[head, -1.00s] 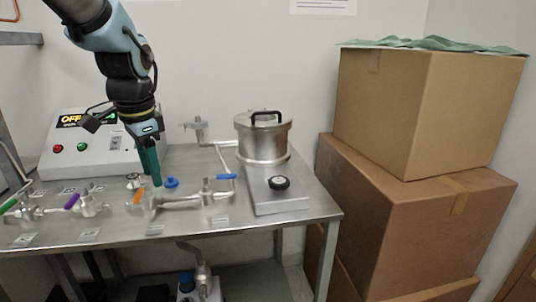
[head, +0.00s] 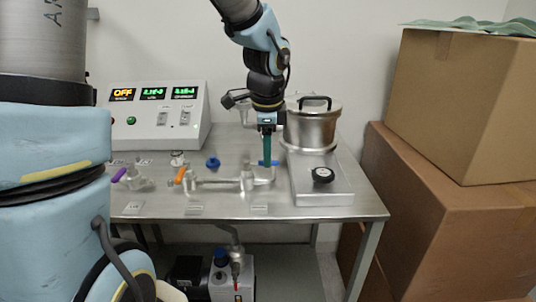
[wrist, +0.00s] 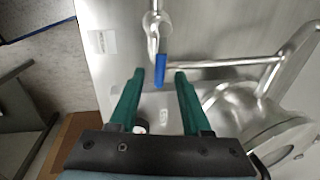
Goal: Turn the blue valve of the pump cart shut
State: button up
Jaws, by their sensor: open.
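The blue valve handle (head: 274,162) is a short lever on the steel piping at the right of the pump cart's top (head: 235,208), left of the steel pot. My gripper (head: 267,157) points down at it, and its green fingers hide part of it in the head view. In the wrist view, the blue handle (wrist: 161,66) shows between the tips of my open gripper (wrist: 159,74). I see a gap on both sides of the handle. The height of the fingertips relative to the handle is hard to tell.
A lidded steel pot (head: 312,125) stands right behind my gripper. An orange handle (head: 180,176), a purple handle (head: 119,175) and a blue knob (head: 212,162) are to the left. A control box (head: 158,118) stands at the back left. Cardboard boxes (head: 450,105) are stacked at the right.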

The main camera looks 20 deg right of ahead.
jog(key=shift+w+f, duration=0.15)
jog(key=shift+f, duration=0.55)
jog(key=shift+c, duration=0.3)
grip_shut()
dwell(0.7)
